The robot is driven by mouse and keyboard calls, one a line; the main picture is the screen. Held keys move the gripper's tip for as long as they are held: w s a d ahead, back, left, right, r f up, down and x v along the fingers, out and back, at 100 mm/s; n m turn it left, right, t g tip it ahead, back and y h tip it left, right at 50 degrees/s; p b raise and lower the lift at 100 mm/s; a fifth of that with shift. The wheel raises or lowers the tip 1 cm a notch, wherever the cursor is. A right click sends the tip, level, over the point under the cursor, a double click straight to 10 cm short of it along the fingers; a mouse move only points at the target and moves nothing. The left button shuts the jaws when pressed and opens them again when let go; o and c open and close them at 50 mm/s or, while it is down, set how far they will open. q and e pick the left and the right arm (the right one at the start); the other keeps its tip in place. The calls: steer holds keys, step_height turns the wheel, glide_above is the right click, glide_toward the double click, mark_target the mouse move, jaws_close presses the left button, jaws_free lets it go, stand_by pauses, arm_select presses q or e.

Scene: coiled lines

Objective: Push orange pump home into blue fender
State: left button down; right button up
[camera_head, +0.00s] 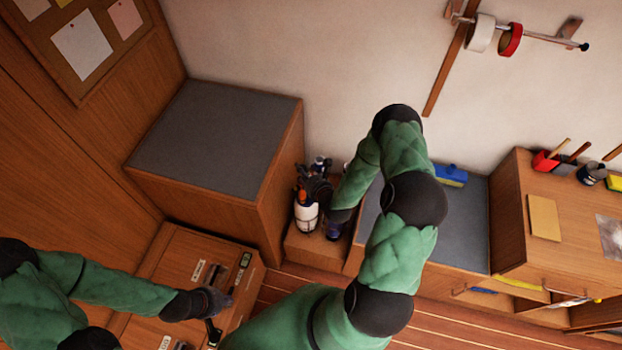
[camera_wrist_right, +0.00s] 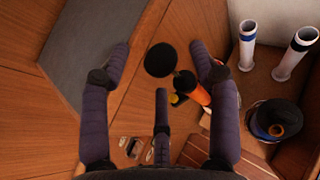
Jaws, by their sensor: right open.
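An orange pump (camera_wrist_right: 193,88) with a black round end (camera_wrist_right: 160,60) shows in the right wrist view, leaning at an angle between my open fingers and looking apart from them. My right gripper (camera_wrist_right: 162,72) is open around the space by the pump's black end. In the head view, my right gripper (camera_head: 318,188) is over the low wooden box by the wall and covers part of what stands there. I cannot make out the blue fender for certain; a dark blue object (camera_head: 333,231) shows beside the white container. My left gripper (camera_head: 214,301) is over the lower cabinet; its fingers are unclear.
A white container (camera_head: 306,215) stands on the low box. Two white tubes (camera_wrist_right: 247,45) and a dark round coil-like item (camera_wrist_right: 274,121) are at the right in the wrist view. A tall grey-topped cabinet (camera_head: 215,135) stands left of the box. A blue brush (camera_head: 450,174) lies right of it.

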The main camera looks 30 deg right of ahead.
steer(key=shift+x, duration=1.65)
jaws_close()
steer(key=c, duration=1)
jaws_free()
steer(key=shift+r, duration=0.1)
jaws_close()
steer(key=shift+r+p, duration=2)
steer(key=shift+r, duration=1.2)
